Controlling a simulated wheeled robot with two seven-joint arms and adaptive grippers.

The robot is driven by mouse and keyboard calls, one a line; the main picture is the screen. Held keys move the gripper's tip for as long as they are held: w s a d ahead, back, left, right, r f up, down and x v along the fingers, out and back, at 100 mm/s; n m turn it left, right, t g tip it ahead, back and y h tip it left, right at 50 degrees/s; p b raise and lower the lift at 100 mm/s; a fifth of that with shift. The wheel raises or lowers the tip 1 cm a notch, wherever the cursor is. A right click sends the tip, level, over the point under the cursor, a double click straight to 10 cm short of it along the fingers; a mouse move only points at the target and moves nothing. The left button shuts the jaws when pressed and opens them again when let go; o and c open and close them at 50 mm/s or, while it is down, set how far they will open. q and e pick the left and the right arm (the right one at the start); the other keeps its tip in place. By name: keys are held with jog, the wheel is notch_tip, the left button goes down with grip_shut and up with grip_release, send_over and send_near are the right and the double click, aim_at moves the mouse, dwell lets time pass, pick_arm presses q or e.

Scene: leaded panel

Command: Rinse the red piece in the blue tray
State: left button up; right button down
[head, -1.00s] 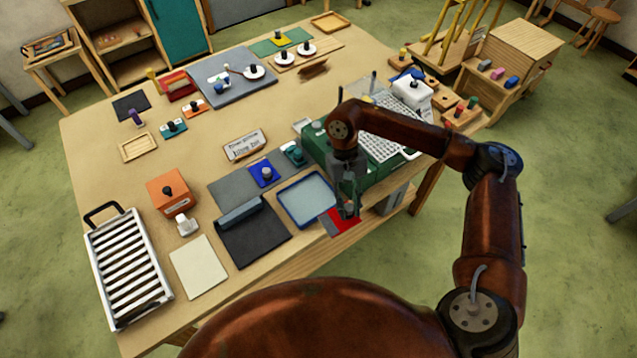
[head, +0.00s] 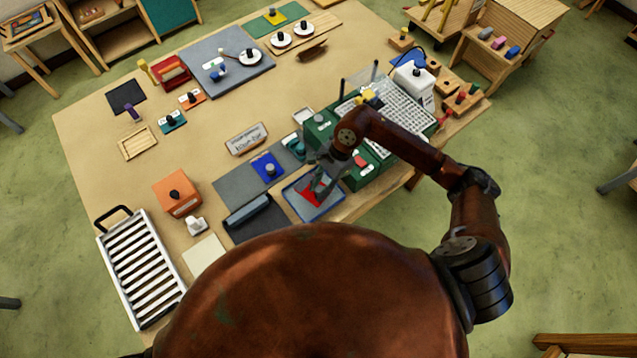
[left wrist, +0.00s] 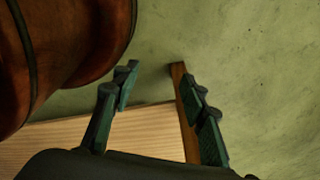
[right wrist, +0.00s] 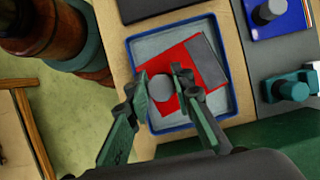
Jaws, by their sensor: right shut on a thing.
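The red piece (head: 307,197) is over or in the blue-rimmed tray (head: 331,207) at the table's near edge. In the right wrist view the red piece (right wrist: 172,60) lies within the outline of the tray (right wrist: 150,44), turned at an angle to it. It has a grey strip along one side and a round grey knob. My right gripper (head: 318,183) is shut on that knob; its fingertips (right wrist: 161,84) flank it. I cannot tell whether the piece touches the tray floor. My left gripper (left wrist: 152,88) is open and empty, beside the table edge.
A green machine (head: 362,178) stands right of the tray. A dark mat (head: 262,224) lies to its left, and a blue block with a knob (head: 267,167) behind it. A slatted rack (head: 143,268) is at the left. The middle of the table is mostly clear.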

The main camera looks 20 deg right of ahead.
jog(key=shift+s+a+r+m+t, duration=0.1)
jog(key=shift+m+t, duration=0.05)
jog(key=shift+m, duration=0.25)
jog(key=shift+a+r+m+t, duration=0.1)
jog(key=shift+m+t, duration=0.05)
jog(key=shift+m, duration=0.25)
jog(key=shift+m+p, duration=0.3)
jog(key=shift+p, duration=0.05)
pick_arm(q)
jog(key=shift+w+r, duration=0.8)
jog(key=shift+w, duration=1.1)
pick_arm(e)
jog(key=shift+f+m+t, duration=0.1)
jog(key=shift+m+t, duration=0.2)
jog(key=shift+b, duration=0.3)
jog(key=shift+f+b, duration=0.45)
jog(key=shift+b, duration=0.1)
notch_tip(320, 180, down, 4)
jog(key=b, duration=0.3)
jog(key=shift+r, duration=0.2)
jog(key=shift+f+b, duration=0.45)
jog(key=shift+b, duration=0.2)
pick_arm(q)
notch_tip(320, 180, down, 6)
jog(key=s, duration=0.1)
jog(key=shift+s, duration=0.4)
